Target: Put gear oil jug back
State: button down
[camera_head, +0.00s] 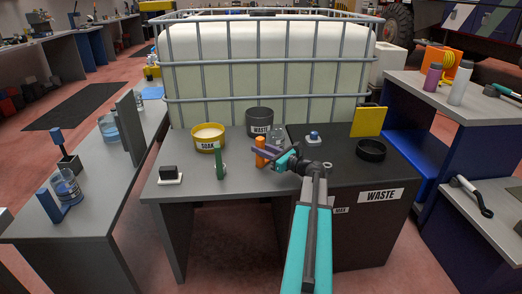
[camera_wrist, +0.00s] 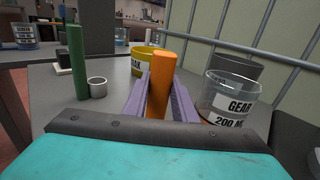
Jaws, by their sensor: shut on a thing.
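The gear oil jug (camera_wrist: 232,92) is a clear, upright vessel with a white GEAR label, right of my fingers in the wrist view. In the head view the clear jug (camera_head: 278,131) shows behind my gripper, above the grey bench. Its thick orange post-like handle (camera_wrist: 160,86) stands between my purple fingers; it also shows in the head view (camera_head: 260,150). My gripper (camera_wrist: 158,95) is shut on this handle. The right finger hides where handle and jug meet. I cannot tell whether the jug's base touches the bench.
A yellow SOAK tub (camera_head: 208,138) and a dark WASTE pot (camera_head: 260,122) stand at the back. A green post (camera_head: 219,162) with a small pale cup (camera_wrist: 97,87) is to the left. A dark WASTE cabinet (camera_head: 380,215) is to the right. A caged white tank (camera_head: 265,70) blocks the back.

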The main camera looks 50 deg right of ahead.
jog(key=c, duration=1.5)
grip_release()
jog(key=shift+f, duration=0.1)
jog(key=shift+o, duration=0.2)
jog(key=shift+s, duration=0.6)
jog(key=s, duration=0.3)
jog(key=s+p, duration=0.1)
jog(key=s, duration=0.3)
jog(key=s+d, duration=0.1)
jog(key=s, duration=0.2)
jog(key=shift+s+p, duration=0.3)
jog(key=shift+s, duration=0.1)
